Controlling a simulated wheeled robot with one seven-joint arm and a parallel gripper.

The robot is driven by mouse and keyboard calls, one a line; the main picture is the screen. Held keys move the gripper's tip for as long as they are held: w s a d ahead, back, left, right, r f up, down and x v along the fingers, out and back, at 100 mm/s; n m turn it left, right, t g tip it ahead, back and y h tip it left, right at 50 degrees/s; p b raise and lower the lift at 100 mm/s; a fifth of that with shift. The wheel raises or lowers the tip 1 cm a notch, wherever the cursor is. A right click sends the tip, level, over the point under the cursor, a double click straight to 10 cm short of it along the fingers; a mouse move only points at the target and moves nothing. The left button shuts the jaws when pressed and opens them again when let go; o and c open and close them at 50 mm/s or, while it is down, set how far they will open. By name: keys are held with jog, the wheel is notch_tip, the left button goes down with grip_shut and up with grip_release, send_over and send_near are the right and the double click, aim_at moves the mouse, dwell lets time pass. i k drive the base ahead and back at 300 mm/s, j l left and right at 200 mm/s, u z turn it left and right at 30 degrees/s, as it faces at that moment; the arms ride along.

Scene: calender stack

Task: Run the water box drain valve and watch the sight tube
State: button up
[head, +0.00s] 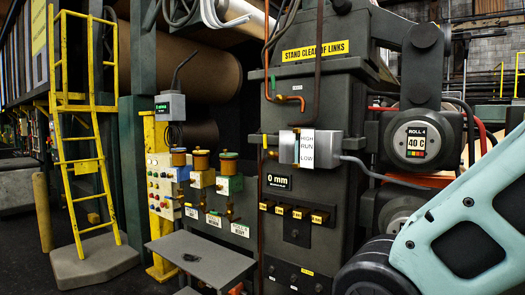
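A grey box (324,148) on the dark machine column carries a white plate reading HIGH, RUN and LOW (307,149). A brassy part sits at the box's left side. I cannot tell clearly which part is the sight tube. A thin orange-brown pipe (264,205) runs down the column's left edge, and an orange bent pipe (291,98) is higher up. My gripper is out of view.
A yellow ladder (88,170) and a yellow post with a button panel (160,190) are left. A "0 mm" display (277,181) and a Roll 4 dial (416,142) are on the machine. My arm fills the lower right.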

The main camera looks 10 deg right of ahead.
aim_at(265, 146)
jog(key=j+z, duration=0.1)
jog(key=z, duration=0.25)
jog(key=i+j+z, duration=0.1)
jog(key=z, duration=0.25)
jog(key=j+z, duration=0.1)
jog(key=z, duration=0.25)
jog(key=i+j+z, duration=0.1)
jog(key=j+z, duration=0.35)
jog(key=j, duration=0.6)
jog(key=j+z, duration=0.5)
jog(key=j, duration=0.5)
